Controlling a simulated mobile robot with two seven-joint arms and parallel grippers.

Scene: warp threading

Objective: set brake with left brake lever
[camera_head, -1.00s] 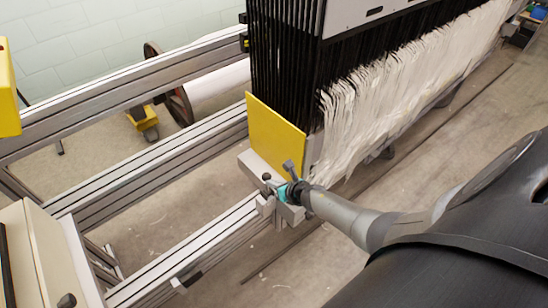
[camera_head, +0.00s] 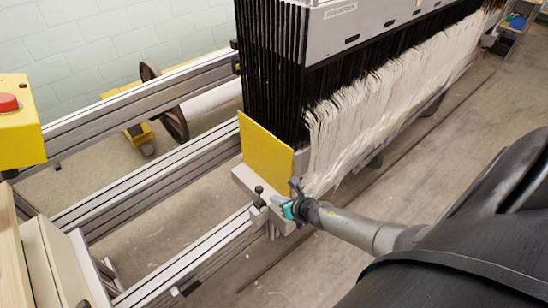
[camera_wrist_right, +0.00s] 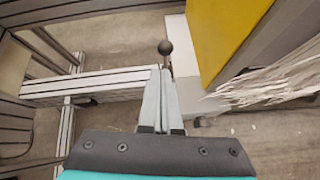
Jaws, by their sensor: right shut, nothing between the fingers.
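The left brake lever (camera_head: 259,190) is a short dark lever with a black ball knob. It stands upright at the end of the aluminium rail, beside the yellow plate (camera_head: 266,146). My right gripper (camera_head: 276,203) is just to the right of the lever in the head view. In the right wrist view its two grey fingers (camera_wrist_right: 160,78) are together and empty, and the black knob (camera_wrist_right: 166,48) shows just beyond their tips. I cannot tell whether the fingers touch the lever. My left gripper is not in view.
Aluminium rails (camera_head: 170,180) run left of the lever. Black frames (camera_head: 270,70) and hanging white threads (camera_head: 370,120) stand behind my right gripper. A yellow box with a red button (camera_head: 9,103) is at the far left. Bare floor (camera_head: 290,275) lies in front.

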